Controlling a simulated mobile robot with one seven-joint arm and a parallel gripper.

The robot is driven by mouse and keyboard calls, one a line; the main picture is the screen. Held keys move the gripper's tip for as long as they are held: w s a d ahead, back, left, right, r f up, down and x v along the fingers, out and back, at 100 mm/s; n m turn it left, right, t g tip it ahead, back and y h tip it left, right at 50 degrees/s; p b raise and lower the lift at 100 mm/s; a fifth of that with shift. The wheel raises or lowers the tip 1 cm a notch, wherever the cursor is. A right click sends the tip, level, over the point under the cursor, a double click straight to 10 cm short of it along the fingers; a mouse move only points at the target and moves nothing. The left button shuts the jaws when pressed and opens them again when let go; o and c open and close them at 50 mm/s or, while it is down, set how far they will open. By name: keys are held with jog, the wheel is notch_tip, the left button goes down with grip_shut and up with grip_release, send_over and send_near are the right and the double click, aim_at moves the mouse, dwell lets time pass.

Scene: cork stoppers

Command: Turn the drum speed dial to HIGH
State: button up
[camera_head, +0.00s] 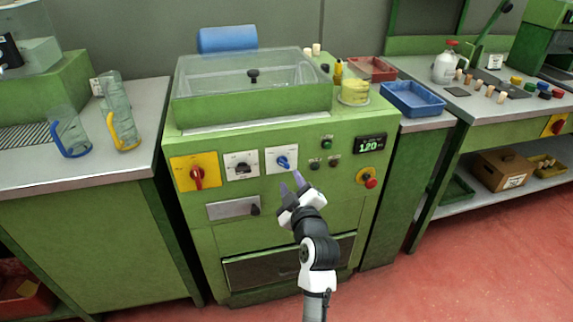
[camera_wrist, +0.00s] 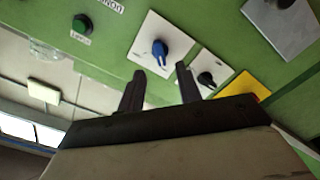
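A blue dial (camera_head: 283,162) sits on a white plate on the front of the green machine. It also shows in the wrist view (camera_wrist: 160,48), just beyond my fingertips. A black dial (camera_head: 241,167) on another white plate is to its left, and it shows in the wrist view (camera_wrist: 206,79) too. The plate lettering is too small to read, so I cannot tell which is the drum speed dial or its setting. My gripper (camera_head: 291,184) is open and empty, its fingers apart just below the blue dial and, in the wrist view (camera_wrist: 160,70), not around it.
A red rotary switch (camera_head: 197,176) on a yellow plate is further left. A green button (camera_head: 327,143), small black buttons, a display (camera_head: 370,144) reading about 120 and a red stop button (camera_head: 370,182) are to the right. A metal handle plate (camera_head: 230,208) is below.

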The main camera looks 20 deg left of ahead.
aim_at(284, 166)
jog(key=p+x, duration=0.1)
jog(key=x, duration=0.6)
jog(key=c, duration=0.7)
